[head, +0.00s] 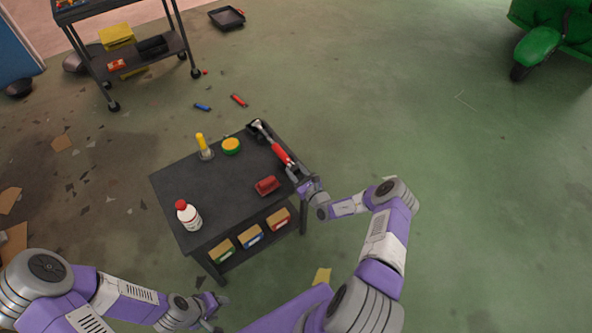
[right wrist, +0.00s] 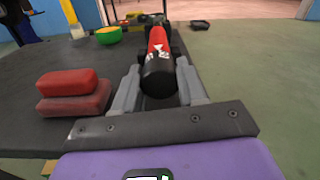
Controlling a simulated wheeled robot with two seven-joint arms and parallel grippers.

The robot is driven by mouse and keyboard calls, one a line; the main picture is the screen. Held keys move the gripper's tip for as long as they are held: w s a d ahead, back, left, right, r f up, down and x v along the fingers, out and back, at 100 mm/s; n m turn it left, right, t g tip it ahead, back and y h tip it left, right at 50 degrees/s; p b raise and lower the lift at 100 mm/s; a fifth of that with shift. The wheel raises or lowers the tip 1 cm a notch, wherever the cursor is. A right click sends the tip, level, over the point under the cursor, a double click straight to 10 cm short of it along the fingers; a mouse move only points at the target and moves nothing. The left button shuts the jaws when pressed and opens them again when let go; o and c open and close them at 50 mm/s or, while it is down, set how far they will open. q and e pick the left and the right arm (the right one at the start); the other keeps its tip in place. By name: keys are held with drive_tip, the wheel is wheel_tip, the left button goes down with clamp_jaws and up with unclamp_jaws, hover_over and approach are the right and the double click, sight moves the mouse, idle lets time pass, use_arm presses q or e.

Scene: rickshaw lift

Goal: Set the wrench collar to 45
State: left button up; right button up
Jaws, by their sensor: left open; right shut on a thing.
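The torque wrench (head: 281,154) has a red grip and a dark shaft and lies along the right edge of the black cart top, its head held in a dark support at the far end. In the right wrist view its black collar (right wrist: 159,78) faces me at the near end of the red grip. Small white marks show where collar and grip meet, too small to read. My right gripper (head: 301,184) is shut on the collar, one finger on each side. My left gripper (head: 214,307) is open and empty, low in front of the cart, away from the wrench.
Several small boxes (head: 250,236) sit on the lower shelf. Another cart (head: 150,58) stands behind.

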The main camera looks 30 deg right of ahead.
drive_tip(key=m, duration=0.3)
drive_tip(key=shift+m+p, duration=0.3)
drive_tip(key=shift+p, duration=0.05)
drive_tip(key=shift+m, duration=1.9)
drive_tip(key=o, duration=1.1)
drive_tip(key=shift+c, duration=0.2)
drive_tip(key=shift+s, duration=0.1)
drive_tip(key=s+p, duration=0.2)
drive_tip(key=s, duration=0.5)
drive_tip(key=shift+s+d+r+p, duration=0.15)
drive_tip(key=shift+s+d+p, duration=0.1)
drive_tip(key=shift+p, duration=0.1)
